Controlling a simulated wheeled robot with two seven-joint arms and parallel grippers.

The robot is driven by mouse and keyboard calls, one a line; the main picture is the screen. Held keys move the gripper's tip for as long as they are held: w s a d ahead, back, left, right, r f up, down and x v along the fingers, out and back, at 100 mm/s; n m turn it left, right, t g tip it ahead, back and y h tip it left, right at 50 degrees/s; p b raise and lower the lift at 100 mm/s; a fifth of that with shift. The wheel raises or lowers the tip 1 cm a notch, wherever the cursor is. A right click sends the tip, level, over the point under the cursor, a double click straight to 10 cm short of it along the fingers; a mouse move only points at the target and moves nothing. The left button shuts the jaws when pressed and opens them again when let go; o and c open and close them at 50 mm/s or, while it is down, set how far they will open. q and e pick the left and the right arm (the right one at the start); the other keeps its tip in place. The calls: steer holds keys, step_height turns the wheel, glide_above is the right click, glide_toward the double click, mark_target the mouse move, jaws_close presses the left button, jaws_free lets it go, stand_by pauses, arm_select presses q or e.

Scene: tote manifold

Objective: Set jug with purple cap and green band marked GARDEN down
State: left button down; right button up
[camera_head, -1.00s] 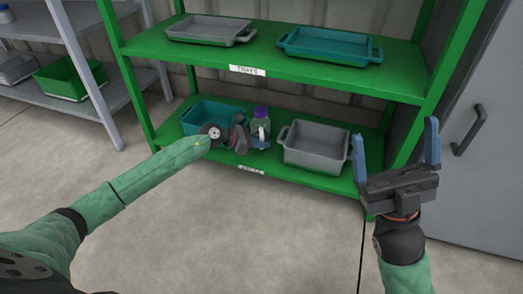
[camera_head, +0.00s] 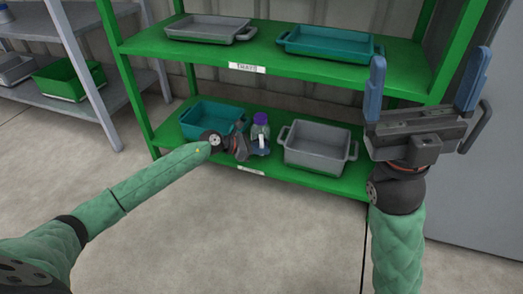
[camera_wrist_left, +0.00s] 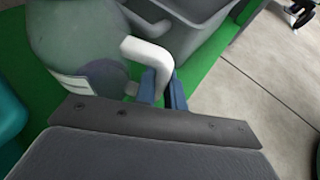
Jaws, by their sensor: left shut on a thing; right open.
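The jug (camera_head: 262,131) with the purple cap (camera_head: 260,118) is upright at the lower green shelf (camera_head: 300,178), between a teal tote and a grey tote. Its body (camera_wrist_left: 75,35) and white handle (camera_wrist_left: 148,52) show large in the left wrist view. I cannot read its band, and cannot tell whether its base touches the shelf. My left gripper (camera_head: 260,150) is shut on the jug's handle, with its blue fingers (camera_wrist_left: 165,88) at the handle. My right gripper (camera_head: 428,85) is open and empty, in front of the rack's right side.
The teal tote (camera_head: 190,128) is left of the jug, close behind my left wrist. The grey tote (camera_head: 316,158) is close on its right. The upper shelf (camera_head: 262,55) holds a grey tray (camera_head: 205,32) and a teal tray (camera_head: 325,50). A grey cabinet (camera_head: 480,190) stands at right.

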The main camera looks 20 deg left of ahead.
arm_select(q)
steer(key=shift+f, duration=0.1)
steer(key=c, duration=1.5)
jaws_free()
